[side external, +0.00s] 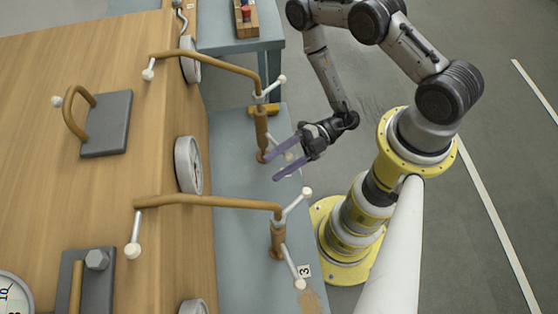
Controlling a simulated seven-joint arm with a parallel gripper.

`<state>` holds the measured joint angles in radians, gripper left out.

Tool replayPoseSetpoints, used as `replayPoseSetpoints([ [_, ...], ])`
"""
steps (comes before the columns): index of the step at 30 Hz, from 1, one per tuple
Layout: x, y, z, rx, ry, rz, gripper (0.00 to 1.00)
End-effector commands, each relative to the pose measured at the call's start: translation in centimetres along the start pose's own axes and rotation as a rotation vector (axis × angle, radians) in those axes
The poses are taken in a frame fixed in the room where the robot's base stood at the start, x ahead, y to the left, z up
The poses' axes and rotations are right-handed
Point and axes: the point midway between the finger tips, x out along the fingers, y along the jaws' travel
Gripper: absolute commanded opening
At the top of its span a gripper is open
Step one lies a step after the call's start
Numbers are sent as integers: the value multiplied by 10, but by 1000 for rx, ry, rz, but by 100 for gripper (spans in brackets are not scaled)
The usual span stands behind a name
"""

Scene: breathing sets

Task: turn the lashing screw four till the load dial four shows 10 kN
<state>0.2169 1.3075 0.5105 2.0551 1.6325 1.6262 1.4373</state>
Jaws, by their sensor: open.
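An upper lashing screw (261,130) with a brown body and white ball-ended handle stands on the blue-grey ledge. A lower lashing screw (278,238) stands beside a plate marked 3 (306,271). No number can be read at the upper screw, so I cannot tell whether it is four. Round dials (188,165) and (190,60) are set edge-on along the wooden side; their readings cannot be made out. My gripper (270,168) is open, its two purple-grey fingers pointing left, close to the lower part of the upper screw. Contact cannot be told.
Brown rods (205,202) with white ball-ended bars reach over the wooden block (120,180). A grey plate with a brown handle (105,125) lies on it. A blue table (240,30) carries a wooden tray. Grey floor (470,60) is open at right.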

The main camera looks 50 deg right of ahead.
Motion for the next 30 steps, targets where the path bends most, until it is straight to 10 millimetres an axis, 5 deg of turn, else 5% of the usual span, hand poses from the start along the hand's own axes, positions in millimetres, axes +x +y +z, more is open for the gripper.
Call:
replayPoseSetpoints([
  [4, 0, 0, 0, 0, 0, 0, 59],
  [14, 0, 0, 0, 0, 0, 0, 0],
  [30, 0, 0, 0, 2, -1, 0, 0],
])
